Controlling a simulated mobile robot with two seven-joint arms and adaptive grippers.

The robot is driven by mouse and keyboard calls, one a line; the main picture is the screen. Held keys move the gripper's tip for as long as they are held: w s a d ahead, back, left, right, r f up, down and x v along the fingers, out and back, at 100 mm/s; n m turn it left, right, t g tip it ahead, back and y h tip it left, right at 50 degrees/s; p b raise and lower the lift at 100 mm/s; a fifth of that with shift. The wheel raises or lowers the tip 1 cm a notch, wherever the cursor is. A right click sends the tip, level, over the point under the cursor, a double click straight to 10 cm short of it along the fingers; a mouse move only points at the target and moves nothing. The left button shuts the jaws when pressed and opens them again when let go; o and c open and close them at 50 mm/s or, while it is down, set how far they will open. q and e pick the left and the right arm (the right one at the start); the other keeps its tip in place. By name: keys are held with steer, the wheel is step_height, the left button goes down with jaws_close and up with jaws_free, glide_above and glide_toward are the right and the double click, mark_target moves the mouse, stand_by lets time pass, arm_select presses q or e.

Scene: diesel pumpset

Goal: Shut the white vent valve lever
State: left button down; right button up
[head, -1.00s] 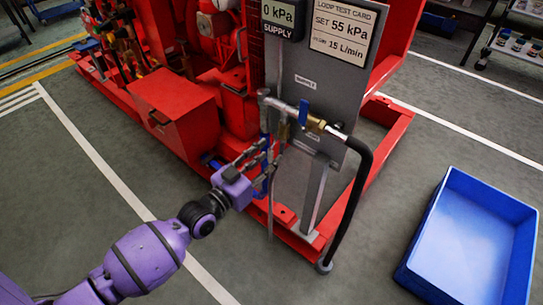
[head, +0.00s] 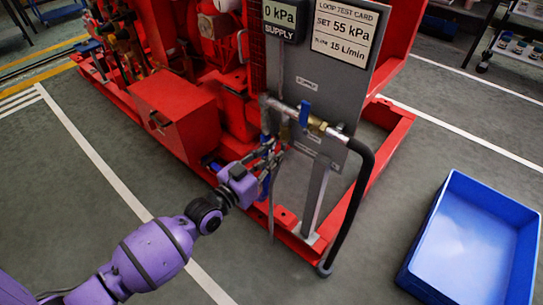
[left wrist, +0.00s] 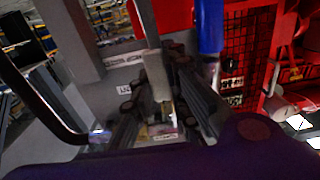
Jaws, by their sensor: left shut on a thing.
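My left gripper (head: 274,152) is at the lower part of the grey panel's pipework, below the horizontal pipe. In the left wrist view, its two dark fingers (left wrist: 168,82) are closed on a pale strip that looks like the white vent valve lever (left wrist: 158,80). The fingers cover much of it, and the head view does not show it clearly. A blue valve lever (head: 304,110) stands on the horizontal pipe to the upper right of the gripper. My right gripper is in neither view.
The grey panel (head: 320,95) carries a supply display reading 0 kPa (head: 279,15) and a loop test card (head: 344,32). An empty blue bin (head: 468,245) lies to the right. A red box (head: 176,105) stands left of the gripper.

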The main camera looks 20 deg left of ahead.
arm_select(q)
steer(key=shift+a, duration=0.1)
steer(key=w+a+r+m+p, duration=0.1)
steer(key=a+r+m+p, duration=0.1)
steer(key=m, duration=0.6)
steer(key=a+r+m+p, duration=0.2)
steer(key=m+p, duration=0.3)
steer(key=m, duration=0.4)
steer(key=shift+w+a+r+p, duration=0.3)
steer(key=shift+w+a+r, duration=0.1)
steer(key=shift+r, duration=0.1)
steer(key=shift+m, duration=0.3)
steer(key=c, duration=1.7)
jaws_free()
